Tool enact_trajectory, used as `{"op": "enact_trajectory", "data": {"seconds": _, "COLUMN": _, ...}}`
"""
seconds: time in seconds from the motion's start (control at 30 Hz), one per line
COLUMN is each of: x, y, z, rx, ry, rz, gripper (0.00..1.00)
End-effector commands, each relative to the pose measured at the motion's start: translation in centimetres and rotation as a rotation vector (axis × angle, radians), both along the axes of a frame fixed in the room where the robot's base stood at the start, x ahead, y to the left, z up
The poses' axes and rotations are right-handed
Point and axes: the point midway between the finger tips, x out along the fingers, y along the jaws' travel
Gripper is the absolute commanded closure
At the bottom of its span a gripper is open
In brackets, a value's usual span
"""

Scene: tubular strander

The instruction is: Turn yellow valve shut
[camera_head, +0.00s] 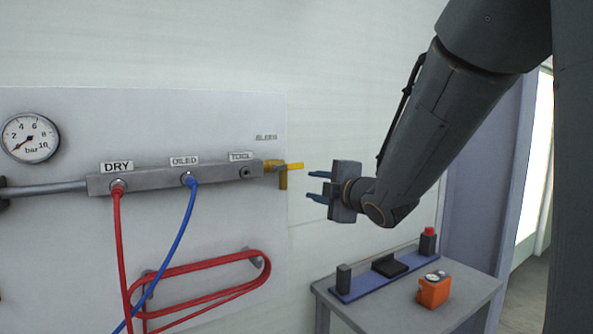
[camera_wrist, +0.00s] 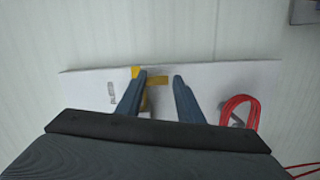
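The yellow valve (camera_head: 284,168) sits at the right end of the grey manifold bar (camera_head: 215,175). One yellow part points right and another hangs down. My gripper (camera_head: 309,186) is just right of the valve, its two blue-grey fingers pointing left at it. The fingers are apart with nothing held. In the wrist view my gripper (camera_wrist: 160,77) is open, and the yellow valve (camera_wrist: 136,72) shows by the left finger, which hides part of it. A yellow part reaches into the gap between the fingers. I cannot tell whether they touch.
The bar has DRY, OILED and TOOL labels, with a red hose (camera_head: 122,240) and a blue hose (camera_head: 178,240) plugged in. A pressure gauge (camera_head: 30,138) is at the left. A grey table (camera_head: 385,318) below my arm holds an orange device (camera_head: 433,290) and a blue fixture (camera_head: 372,286).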

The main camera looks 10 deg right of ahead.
Motion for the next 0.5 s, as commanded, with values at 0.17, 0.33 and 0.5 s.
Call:
{"op": "enact_trajectory", "data": {"seconds": 0.17, "x": 0.2, "y": 0.9, "z": 3.4, "rx": -0.120, "ry": -0.147, "rz": 0.092, "gripper": 0.66}}
{"op": "enact_trajectory", "data": {"seconds": 0.33, "x": 1.2, "y": 1.6, "z": 3.9, "rx": -0.137, "ry": -0.168, "rz": 0.108, "gripper": 0.66}}
{"op": "enact_trajectory", "data": {"seconds": 0.5, "x": 3.5, "y": 2.4, "z": 3.9, "rx": -0.135, "ry": -0.165, "rz": 0.108, "gripper": 0.66}}
